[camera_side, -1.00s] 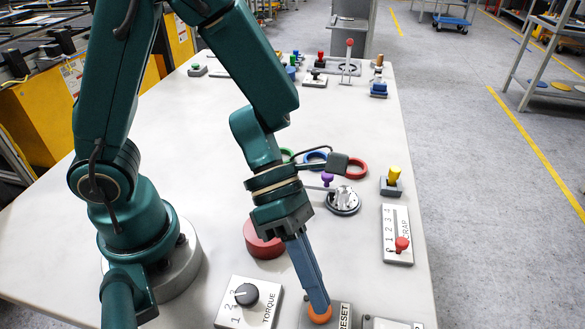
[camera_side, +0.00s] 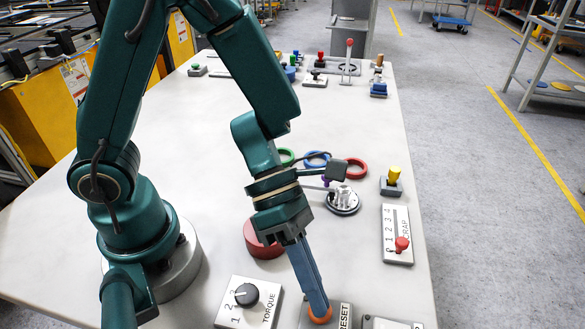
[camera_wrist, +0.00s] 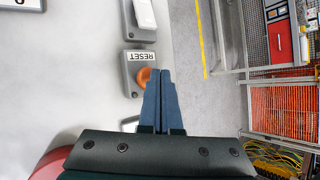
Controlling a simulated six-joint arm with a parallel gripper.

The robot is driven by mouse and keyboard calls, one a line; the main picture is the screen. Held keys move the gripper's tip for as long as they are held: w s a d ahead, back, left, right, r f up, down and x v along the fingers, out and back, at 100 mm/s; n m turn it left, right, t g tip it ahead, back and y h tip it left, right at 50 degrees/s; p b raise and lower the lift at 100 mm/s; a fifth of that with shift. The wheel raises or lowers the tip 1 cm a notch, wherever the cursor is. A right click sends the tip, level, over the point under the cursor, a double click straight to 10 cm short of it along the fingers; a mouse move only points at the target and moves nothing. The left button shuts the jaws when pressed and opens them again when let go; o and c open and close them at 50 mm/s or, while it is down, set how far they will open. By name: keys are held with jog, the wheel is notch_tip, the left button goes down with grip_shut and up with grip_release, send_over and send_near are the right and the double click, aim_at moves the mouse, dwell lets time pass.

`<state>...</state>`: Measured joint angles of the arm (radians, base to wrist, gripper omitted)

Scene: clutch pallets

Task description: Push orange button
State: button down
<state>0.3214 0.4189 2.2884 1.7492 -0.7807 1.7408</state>
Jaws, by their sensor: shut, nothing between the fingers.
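The orange button (camera_side: 321,319) sits on a grey box (camera_side: 340,309) labelled RESET, at the front of the table in the side view. My gripper (camera_side: 320,312) is shut and empty, and its blue fingers point down at the button. The fingertips overlap the button in the side view and hide part of it; I cannot tell whether they touch it. In the wrist view the orange button (camera_wrist: 143,77) shows just left of the shut fingertips (camera_wrist: 160,71), on the box (camera_wrist: 131,84) marked RESET.
A TORQUE knob box (camera_side: 248,298) stands left of the button. A red round disc (camera_side: 262,243) lies behind it. A SCRAP slider panel (camera_side: 397,235) is to the right. A grey box with a white rocker (camera_wrist: 143,14) neighbours RESET.

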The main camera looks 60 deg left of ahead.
jog(key=shift+f, duration=0.35)
dwell(0.4)
jog(key=shift+r, duration=0.85)
jog(key=shift+r, duration=3)
